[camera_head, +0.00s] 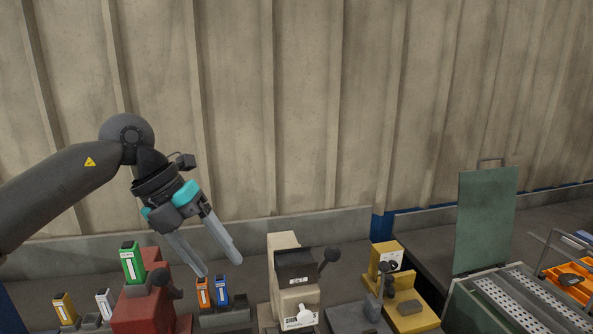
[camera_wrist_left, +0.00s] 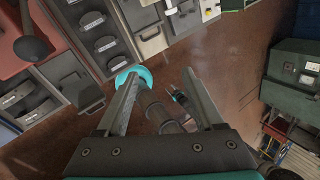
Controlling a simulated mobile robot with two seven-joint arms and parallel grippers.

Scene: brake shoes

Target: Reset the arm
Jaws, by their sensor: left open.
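My left gripper (camera_head: 221,267) hangs from the left arm in the camera_head view, tilted down to the right. Its two long grey fingers are apart with nothing between them. It is in the air above the workbench, in front of the wall. In the left wrist view its fingers (camera_wrist_left: 160,75) frame the left and right of the middle, spread and empty. Beyond them, lower down, is what looks like my right arm, with a small dark gripper (camera_wrist_left: 180,97) with teal parts. Its jaws are too small to read.
A red fixture (camera_head: 150,312) with a green box (camera_head: 132,262) stands below left. Orange and blue boxes (camera_head: 221,290) stand near the fingertips. A beige machine (camera_head: 285,262), a yellow fixture (camera_head: 408,308) and a green cabinet with raised lid (camera_head: 485,220) stand to the right.

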